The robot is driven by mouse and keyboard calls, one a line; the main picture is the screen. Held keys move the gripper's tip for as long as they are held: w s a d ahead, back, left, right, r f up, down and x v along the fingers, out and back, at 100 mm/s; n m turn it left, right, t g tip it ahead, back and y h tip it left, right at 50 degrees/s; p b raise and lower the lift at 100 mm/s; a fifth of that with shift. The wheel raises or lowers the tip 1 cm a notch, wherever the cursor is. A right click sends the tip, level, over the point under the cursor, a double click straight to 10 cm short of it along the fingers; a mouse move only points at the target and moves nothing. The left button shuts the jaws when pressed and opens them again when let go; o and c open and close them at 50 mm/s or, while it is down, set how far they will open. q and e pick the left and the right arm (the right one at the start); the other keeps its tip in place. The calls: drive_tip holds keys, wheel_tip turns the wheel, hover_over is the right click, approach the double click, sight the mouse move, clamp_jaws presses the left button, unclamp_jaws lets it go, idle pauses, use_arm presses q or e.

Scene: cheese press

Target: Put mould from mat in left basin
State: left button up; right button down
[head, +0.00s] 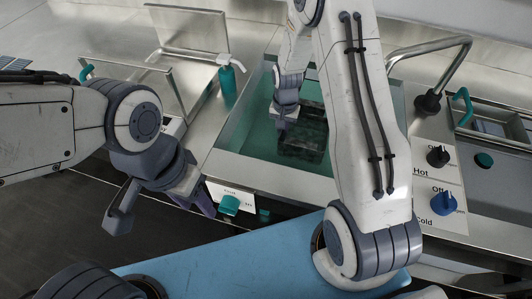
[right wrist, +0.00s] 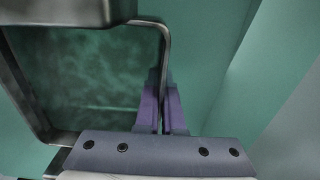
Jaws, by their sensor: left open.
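The mould (head: 308,132) is a dark, see-through box with a metal rim, down inside the teal left basin (head: 239,130) in the head view. My right arm hides part of it. In the right wrist view the mould (right wrist: 85,80) fills the left side. My right gripper (head: 280,128) reaches down into the basin at the mould's left side. In the right wrist view its purple fingers (right wrist: 160,100) are close together, with the mould's wall between them. Whether the mould touches the basin floor I cannot tell. My left gripper (head: 163,212) is open and empty, left of the basin's front edge.
A teal soap bottle (head: 228,82) stands on the steel counter left of the basin. A curved tap (head: 428,80) and the hot (head: 438,156) and cold (head: 444,203) knobs lie right of my right arm. A steel lidded unit (head: 180,75) stands behind left.

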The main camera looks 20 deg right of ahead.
hover_over(260, 158)
wheel_tip(260, 158, down, 4)
drive_tip(key=shift+f, duration=0.2)
drive_tip(key=shift+a+f, duration=0.1)
drive_tip(key=shift+f, duration=1.95)
drive_tip(key=shift+f, duration=0.15)
drive_tip(key=c, duration=1)
unclamp_jaws()
drive_tip(key=shift+c, duration=0.2)
